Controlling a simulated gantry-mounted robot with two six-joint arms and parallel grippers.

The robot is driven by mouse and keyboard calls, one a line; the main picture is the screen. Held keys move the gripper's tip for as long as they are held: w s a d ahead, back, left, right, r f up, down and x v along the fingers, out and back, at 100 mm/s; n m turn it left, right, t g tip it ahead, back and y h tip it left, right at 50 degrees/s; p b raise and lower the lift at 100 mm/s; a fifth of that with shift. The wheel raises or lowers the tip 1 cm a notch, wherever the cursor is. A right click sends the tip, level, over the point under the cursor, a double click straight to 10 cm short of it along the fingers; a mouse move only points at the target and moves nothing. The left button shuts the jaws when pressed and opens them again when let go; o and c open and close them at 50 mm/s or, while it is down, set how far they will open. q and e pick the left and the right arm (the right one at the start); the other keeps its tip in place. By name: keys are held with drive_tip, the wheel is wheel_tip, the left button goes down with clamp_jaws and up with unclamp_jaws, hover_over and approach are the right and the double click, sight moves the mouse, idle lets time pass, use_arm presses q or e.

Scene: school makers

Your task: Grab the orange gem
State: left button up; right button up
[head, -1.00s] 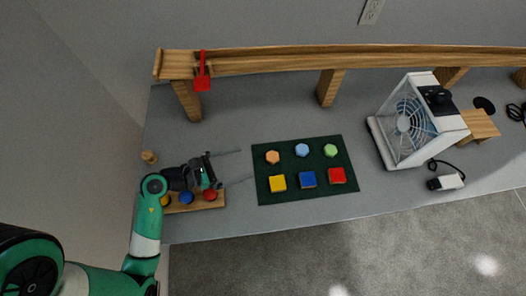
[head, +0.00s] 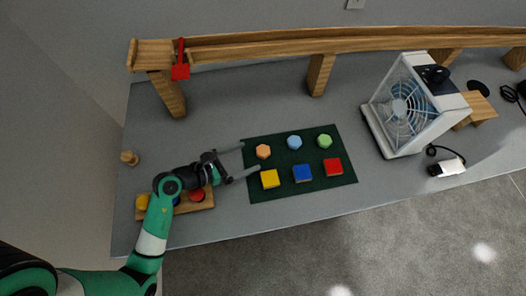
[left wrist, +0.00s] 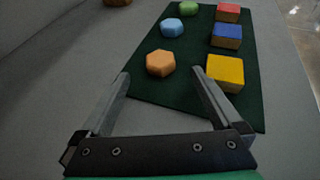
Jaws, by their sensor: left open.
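The orange gem (head: 263,151) is a small hexagonal piece at the back left of a dark green mat (head: 318,180). It also shows in the left wrist view (left wrist: 160,63), ahead of the fingertips and between their lines. My left gripper (head: 252,159) is open and empty. Its fingers reach the mat's left edge, just short of the orange gem. In the left wrist view the two fingers (left wrist: 166,80) are spread wide. My right gripper is in neither view.
Blue (head: 294,142) and green (head: 325,141) gems stand in the same row. Yellow (head: 270,178), blue (head: 303,173) and red (head: 333,167) blocks form the front row. A wooden button board (head: 183,209) lies under my left arm. A fan (head: 405,110) stands right; a raised wooden rail (head: 300,45) runs behind.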

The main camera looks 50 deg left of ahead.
sight(258, 153)
use_arm(q)
drive_tip(key=b+x, duration=0.2)
drive_tip(key=x, duration=0.2)
drive_tip(key=shift+w+f, duration=0.15)
drive_tip(key=shift+w+d, duration=0.1)
drive_tip(key=shift+w, duration=0.15)
drive_tip(key=shift+s, duration=0.1)
drive_tip(key=c, duration=1.4)
drive_tip(key=shift+c, duration=0.2)
